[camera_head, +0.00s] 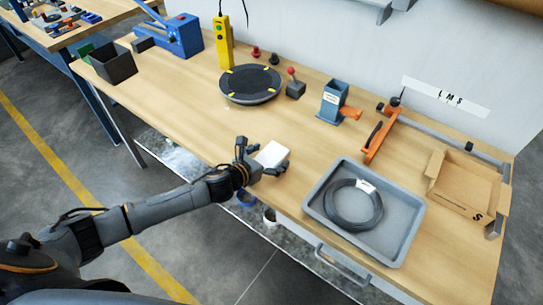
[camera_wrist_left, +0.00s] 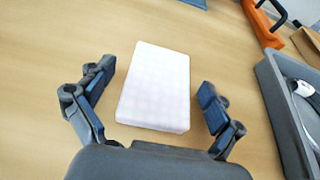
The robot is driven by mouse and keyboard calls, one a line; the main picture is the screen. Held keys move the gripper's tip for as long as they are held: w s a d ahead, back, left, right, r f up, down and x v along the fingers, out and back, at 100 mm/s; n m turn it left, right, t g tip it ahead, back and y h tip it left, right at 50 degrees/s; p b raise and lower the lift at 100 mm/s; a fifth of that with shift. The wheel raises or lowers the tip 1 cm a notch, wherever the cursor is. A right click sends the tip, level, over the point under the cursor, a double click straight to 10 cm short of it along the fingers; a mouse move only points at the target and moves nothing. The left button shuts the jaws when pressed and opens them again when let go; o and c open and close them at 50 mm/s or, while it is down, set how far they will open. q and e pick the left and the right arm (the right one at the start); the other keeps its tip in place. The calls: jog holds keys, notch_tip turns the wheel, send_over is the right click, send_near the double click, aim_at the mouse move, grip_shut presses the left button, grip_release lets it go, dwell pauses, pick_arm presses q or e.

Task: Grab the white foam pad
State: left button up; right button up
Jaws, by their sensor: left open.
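The white foam pad (camera_head: 272,154) lies flat on the wooden table near its front edge, left of the grey tray. In the left wrist view the pad (camera_wrist_left: 155,88) is a white block between the two spread fingers of my left gripper (camera_wrist_left: 155,95). Neither finger touches it; a gap of bare table shows on each side. In the head view my left gripper (camera_head: 262,160) is at the pad, with one finger on the far left side and one on the near right. My right gripper is not in view.
A grey tray (camera_head: 316,205) holding a black coil (camera_head: 353,222) stands right of the pad. An open cardboard box (camera_head: 465,187) is farther right. A black turntable (camera_head: 250,84), a blue-grey dispenser (camera_head: 332,103) and an orange tool (camera_head: 377,142) stand behind. Table around the pad is clear.

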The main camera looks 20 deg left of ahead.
pick_arm(q)
jog(key=c, duration=0.9)
